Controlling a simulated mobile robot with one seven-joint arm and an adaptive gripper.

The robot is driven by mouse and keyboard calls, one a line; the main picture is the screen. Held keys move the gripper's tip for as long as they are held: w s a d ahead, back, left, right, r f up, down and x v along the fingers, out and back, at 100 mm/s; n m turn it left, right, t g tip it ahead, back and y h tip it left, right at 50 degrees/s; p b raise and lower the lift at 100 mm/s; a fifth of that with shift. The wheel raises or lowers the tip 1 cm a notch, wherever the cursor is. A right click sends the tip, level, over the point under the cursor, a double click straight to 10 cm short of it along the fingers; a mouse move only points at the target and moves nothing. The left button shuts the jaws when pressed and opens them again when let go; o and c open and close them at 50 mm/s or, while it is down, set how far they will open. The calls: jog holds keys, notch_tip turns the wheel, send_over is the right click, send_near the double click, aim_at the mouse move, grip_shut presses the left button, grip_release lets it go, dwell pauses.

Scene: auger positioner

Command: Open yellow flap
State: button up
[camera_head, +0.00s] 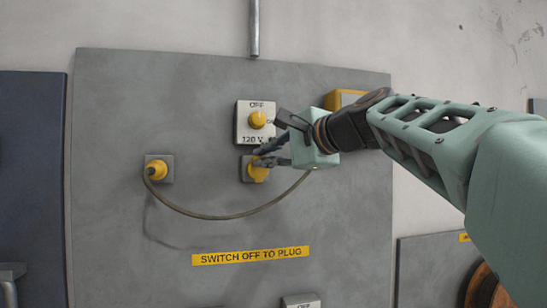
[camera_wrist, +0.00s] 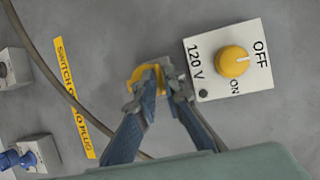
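The yellow flap (camera_head: 257,173) is on a small grey socket plate just below the 120 V switch box (camera_head: 241,126). In the wrist view the flap (camera_wrist: 135,78) is partly hidden behind my fingertips. My gripper (camera_head: 260,157) reaches in from the right, with its two fingertips at the flap. In the wrist view my gripper (camera_wrist: 162,82) has its fingers converging, with a narrow gap and some yellow showing between the tips. I cannot tell whether they touch or grip the flap. The flap's exact angle is unclear.
The yellow knob (camera_head: 257,120) on the switch box is close above my fingers. A yellow plug (camera_head: 157,169) sits left with a cable (camera_head: 225,217) looping below and behind my gripper. A yellow label (camera_head: 250,256) is below. The lower middle panel is mostly clear.

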grip_shut()
jog(key=shift+f+b, duration=0.2)
jog(key=shift+b, duration=0.3)
jog(key=s+f+n+t+y+b, duration=0.1)
jog(key=y+b, duration=0.1)
jog(key=b, duration=0.9)
jog(key=f+n+t+y+b, duration=0.2)
jog(key=b, duration=0.8)
jog(key=s+f+n+t+y+b, duration=0.1)
jog(key=t+y+b, duration=0.1)
jog(key=b, duration=0.9)
jog(key=shift+s+d+f+n+y+b, duration=0.25)
jog(key=shift+s+d+n+y+b, duration=0.05)
jog(key=shift+s+d+b, duration=0.1)
jog(key=shift+t+b, duration=0.3)
jog(key=shift+r+n+y+b, duration=0.1)
jog(key=shift+n+y+b, duration=0.2)
jog(key=shift+y+b, duration=0.15)
